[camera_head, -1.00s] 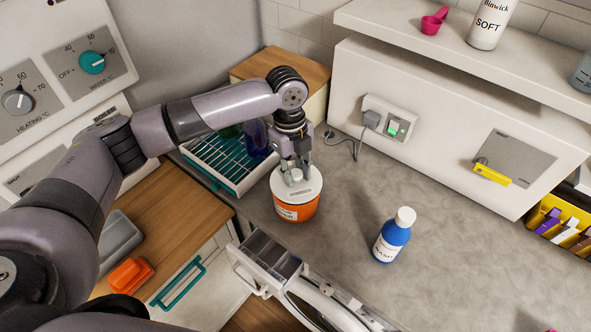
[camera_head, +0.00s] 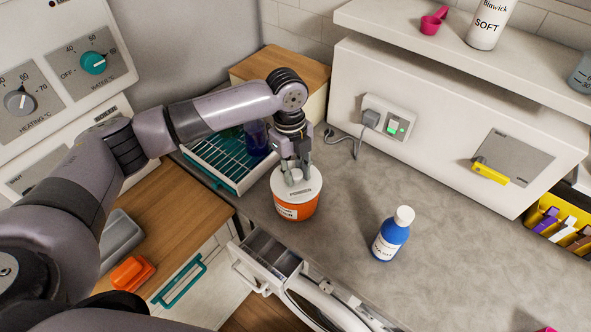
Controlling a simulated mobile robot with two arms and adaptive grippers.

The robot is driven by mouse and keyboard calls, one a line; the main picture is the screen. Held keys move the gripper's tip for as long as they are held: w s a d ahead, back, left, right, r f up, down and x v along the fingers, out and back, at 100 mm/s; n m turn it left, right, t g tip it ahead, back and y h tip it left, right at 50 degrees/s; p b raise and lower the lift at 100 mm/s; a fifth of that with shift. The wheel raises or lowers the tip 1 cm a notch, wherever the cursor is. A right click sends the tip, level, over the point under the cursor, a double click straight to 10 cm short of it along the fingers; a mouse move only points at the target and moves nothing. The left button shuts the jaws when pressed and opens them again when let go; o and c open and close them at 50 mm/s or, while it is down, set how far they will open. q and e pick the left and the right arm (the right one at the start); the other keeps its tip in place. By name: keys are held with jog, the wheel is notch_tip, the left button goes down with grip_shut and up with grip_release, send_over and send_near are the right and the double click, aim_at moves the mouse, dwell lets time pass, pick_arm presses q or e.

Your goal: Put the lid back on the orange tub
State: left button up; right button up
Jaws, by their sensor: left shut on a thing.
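The orange tub (camera_head: 297,211) stands upright on the grey worktop near its front edge, with a white label on its side. The white lid (camera_head: 306,189) lies over the tub's mouth and looks level; I cannot tell whether it is pressed fully down. My left gripper (camera_head: 297,178) points down from above and is shut on the lid's raised middle. Its fingers hide part of the lid. My right gripper is not in view.
A blue bottle with a white cap (camera_head: 391,236) stands on the worktop (camera_head: 345,265) to the right. A teal-and-white rack (camera_head: 222,163) with dark bottles is left of the tub. An open drawer (camera_head: 268,255) juts out below. The worktop between tub and bottle is clear.

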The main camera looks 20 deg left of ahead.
pick_arm(q)
jog(key=shift+p, duration=0.45)
dwell(0.5)
jog(key=o, duration=1.1)
jog(key=shift+o, duration=0.7)
jog(key=o, duration=0.4)
jog(key=shift+r, duration=0.1)
